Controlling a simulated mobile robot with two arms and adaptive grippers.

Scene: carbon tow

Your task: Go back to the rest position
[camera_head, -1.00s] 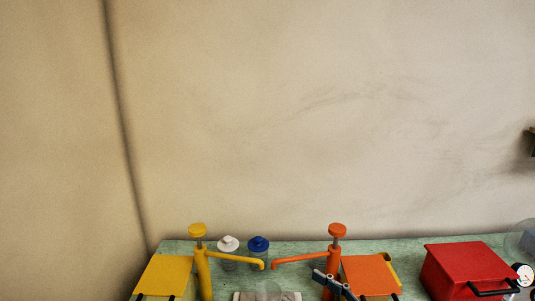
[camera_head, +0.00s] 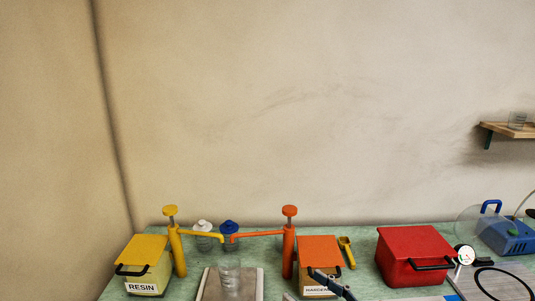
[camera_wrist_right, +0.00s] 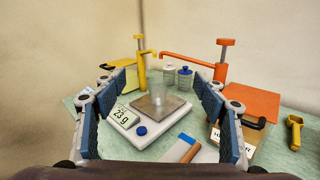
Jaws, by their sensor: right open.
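My right gripper (camera_head: 330,285) shows at the bottom of the head view, in front of the orange hardener box (camera_head: 320,250). In the right wrist view its two blue-padded fingers (camera_wrist_right: 165,115) are spread wide with nothing between them. Beyond them a clear cup (camera_wrist_right: 158,93) stands on a scale (camera_wrist_right: 140,122) whose display reads 23 g. The cup (camera_head: 229,275) also shows in the head view on the scale plate (camera_head: 258,284). My left gripper is in neither view.
A yellow resin box (camera_head: 148,262) and yellow pump (camera_head: 178,250) stand left; an orange pump (camera_head: 289,245) stands near the right gripper. A red box (camera_head: 415,255), gauge (camera_head: 464,255) and blue machine (camera_head: 510,238) are right. A wall shelf (camera_head: 505,130) holds a glass. Two bottles (camera_head: 229,232) stand behind.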

